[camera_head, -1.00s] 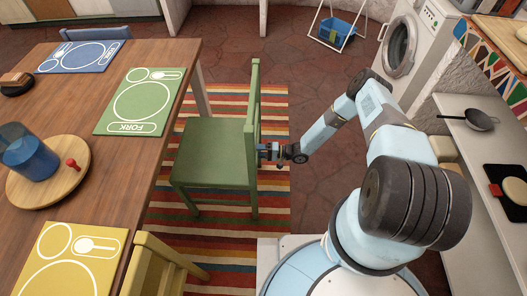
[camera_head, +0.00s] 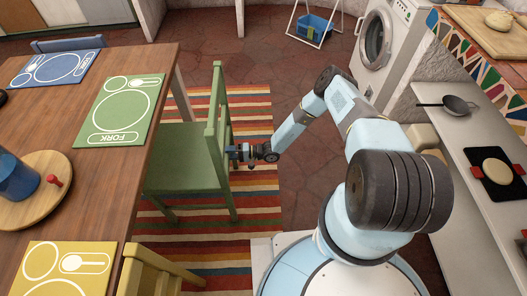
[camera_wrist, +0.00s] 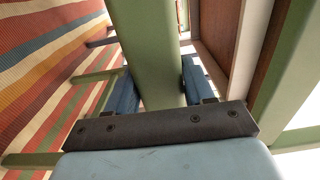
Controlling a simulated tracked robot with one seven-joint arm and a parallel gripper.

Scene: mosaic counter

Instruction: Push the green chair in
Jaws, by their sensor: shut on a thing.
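The green chair (camera_head: 187,158) stands upright on the striped rug at the right side of the wooden table (camera_head: 108,190). Its seat front reaches the table edge, beside the green placemat (camera_head: 117,108). Its backrest faces my arm. My gripper (camera_head: 232,152) is at the backrest, on the side away from the table. In the wrist view my gripper (camera_wrist: 157,85) has its two blue fingers on either side of a green chair bar (camera_wrist: 150,45), shut on it. The chair's far legs are partly hidden by the seat and table.
A yellow chair (camera_head: 150,272) stands nearer, beside the yellow placemat (camera_head: 68,268). A blue chair (camera_head: 70,43) is at the table's far end. A washing machine (camera_head: 392,35) and a counter (camera_head: 470,150) stand on the right.

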